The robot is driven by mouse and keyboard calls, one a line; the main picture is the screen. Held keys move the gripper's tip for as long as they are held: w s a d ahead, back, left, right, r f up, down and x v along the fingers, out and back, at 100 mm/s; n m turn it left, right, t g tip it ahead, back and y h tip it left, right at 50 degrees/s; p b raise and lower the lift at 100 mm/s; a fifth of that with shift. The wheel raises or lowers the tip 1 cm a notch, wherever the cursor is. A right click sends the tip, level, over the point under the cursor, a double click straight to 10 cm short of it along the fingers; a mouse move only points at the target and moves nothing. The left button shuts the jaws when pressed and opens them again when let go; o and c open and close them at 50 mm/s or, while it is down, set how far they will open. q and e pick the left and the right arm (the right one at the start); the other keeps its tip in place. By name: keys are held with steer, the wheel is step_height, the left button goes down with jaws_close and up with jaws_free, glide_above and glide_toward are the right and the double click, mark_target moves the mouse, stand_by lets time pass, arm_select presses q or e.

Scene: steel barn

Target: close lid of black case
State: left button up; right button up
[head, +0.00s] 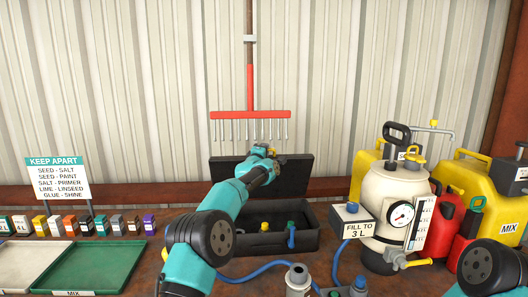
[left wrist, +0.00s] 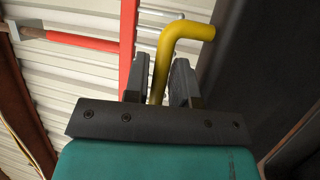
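The black case (head: 262,243) stands on the bench in the middle of the head view. Its lid (head: 298,174) is open and stands up at the back, near the wall. My left gripper (head: 268,151) is high in front of the lid's upper edge and hides part of it. In the left wrist view the gripper (left wrist: 158,82) is shut on a yellow bent rod (left wrist: 163,62), and a dark panel, probably the lid (left wrist: 250,55), fills the right side. Whether gripper or rod touches the lid is unclear. My right gripper is out of view.
Small yellow-topped and blue-green items (head: 291,236) lie in the case. A white sprayer (head: 392,205) and a "FILL TO 3 L" box (head: 352,228) stand to its right. A blue hose (head: 255,271) runs in front. A green tray (head: 95,266) lies left. A red rake (head: 250,115) hangs behind.

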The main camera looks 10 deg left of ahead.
arm_select(q)
jaws_close()
stand_by(0.3)
steer(key=shift+s, duration=0.15)
stand_by(0.3)
steer(key=s+d+f+m+t+h, duration=0.2)
steer(key=s+d+f+t, duration=0.1)
steer(key=s+f, duration=0.8)
steer(key=shift+s+d+f+m, duration=0.3)
steer(key=shift+s+d+f, duration=0.1)
steer(key=shift+s, duration=1.05)
